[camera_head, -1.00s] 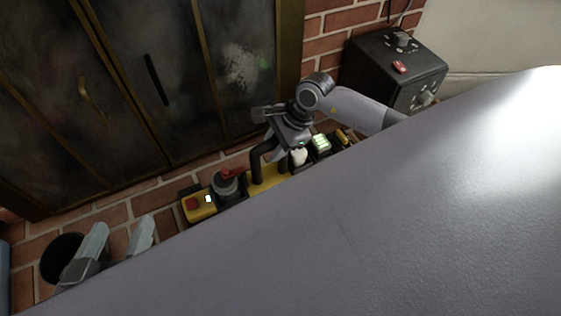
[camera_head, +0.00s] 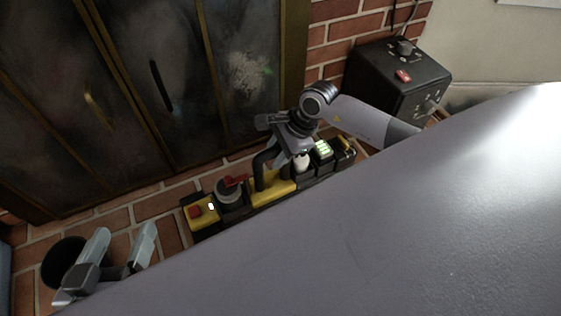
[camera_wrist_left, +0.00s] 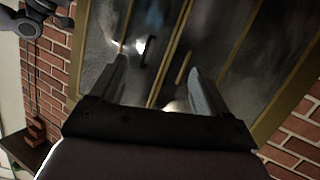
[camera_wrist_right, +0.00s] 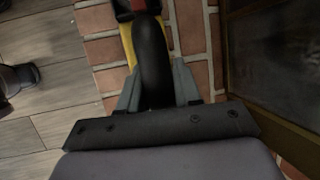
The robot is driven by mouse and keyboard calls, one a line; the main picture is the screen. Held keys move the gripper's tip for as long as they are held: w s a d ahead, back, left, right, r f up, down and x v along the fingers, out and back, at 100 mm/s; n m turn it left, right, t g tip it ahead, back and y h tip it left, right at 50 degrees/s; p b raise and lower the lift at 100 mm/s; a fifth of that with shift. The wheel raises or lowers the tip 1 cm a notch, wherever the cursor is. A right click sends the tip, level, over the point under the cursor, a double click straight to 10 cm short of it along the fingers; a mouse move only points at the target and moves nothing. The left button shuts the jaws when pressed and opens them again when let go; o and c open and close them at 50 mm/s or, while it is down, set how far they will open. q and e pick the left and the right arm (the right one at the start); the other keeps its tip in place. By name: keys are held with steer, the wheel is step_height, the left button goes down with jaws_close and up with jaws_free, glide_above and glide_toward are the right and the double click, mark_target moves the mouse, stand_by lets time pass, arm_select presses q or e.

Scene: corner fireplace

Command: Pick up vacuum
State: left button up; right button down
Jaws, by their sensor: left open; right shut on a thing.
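The vacuum (camera_head: 272,186) is a long yellow and black device with a black arched handle, a red lever and a small lit panel. It is at the brick hearth in front of the fireplace doors in the head view. My right gripper (camera_head: 276,155) is shut on its black handle, which shows between the fingers in the right wrist view (camera_wrist_right: 153,62). My left gripper (camera_head: 128,258) is open and empty at the lower left. In the left wrist view its fingers (camera_wrist_left: 160,85) are apart, facing the fireplace doors.
The dark metal fireplace doors (camera_head: 130,90) stand behind the vacuum. A black box with knobs and a red switch (camera_head: 395,80) is at the upper right. A dark round object (camera_head: 62,262) is beside my left gripper. A large grey surface fills the lower right.

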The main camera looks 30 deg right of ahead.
step_height(320, 180, up, 11)
steer(key=p, duration=0.4)
steer(key=shift+w, duration=0.15)
arm_select(q)
steer(key=shift+r+n+g+y+p, duration=0.35)
steer(key=shift+g+p, duration=0.35)
steer(key=shift+p, duration=0.55)
arm_select(e)
step_height(320, 180, up, 9)
steer(key=shift+r, duration=0.15)
